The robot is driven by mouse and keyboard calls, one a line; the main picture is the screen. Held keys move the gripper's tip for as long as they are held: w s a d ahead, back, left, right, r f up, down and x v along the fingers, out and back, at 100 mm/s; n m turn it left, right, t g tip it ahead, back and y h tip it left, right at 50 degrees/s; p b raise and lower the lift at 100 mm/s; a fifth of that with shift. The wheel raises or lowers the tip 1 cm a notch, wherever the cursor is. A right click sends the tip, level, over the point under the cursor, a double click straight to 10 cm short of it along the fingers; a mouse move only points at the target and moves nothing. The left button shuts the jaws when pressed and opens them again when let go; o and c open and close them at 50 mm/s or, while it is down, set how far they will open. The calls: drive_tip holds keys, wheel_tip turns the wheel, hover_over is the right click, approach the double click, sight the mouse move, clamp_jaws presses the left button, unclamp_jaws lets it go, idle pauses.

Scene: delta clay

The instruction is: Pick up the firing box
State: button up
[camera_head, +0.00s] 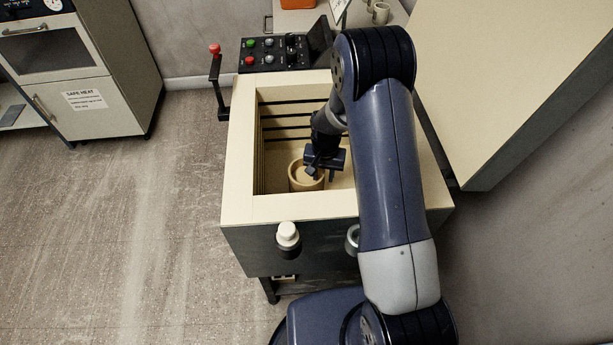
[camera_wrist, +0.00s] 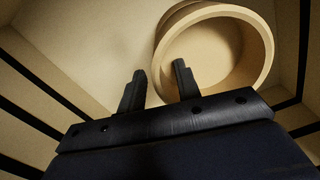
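The firing box (camera_head: 295,182) appears to be the round, open-topped, cream-coloured container inside a kiln-like chamber. In the wrist view the firing box (camera_wrist: 263,47) is at the upper right, with its round rim and hollow inside showing. My gripper (camera_head: 318,172) reaches down into the chamber over the box. In the wrist view my gripper (camera_wrist: 160,82) is open, with a gap between its two dark fingers. The right finger overlaps the near rim of the box, and the left finger is outside it. I cannot tell whether a finger touches the rim. Nothing is held.
The kiln (camera_head: 290,208) has a cream top frame and dark slotted inner walls close around my gripper. A control panel (camera_head: 275,53) with buttons and a red-knobbed lever (camera_head: 215,50) stand behind it. A cream panel (camera_head: 500,80) is at right. The floor at left is clear.

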clamp_jaws()
drive_tip(key=shift+r, duration=0.1)
idle(0.5)
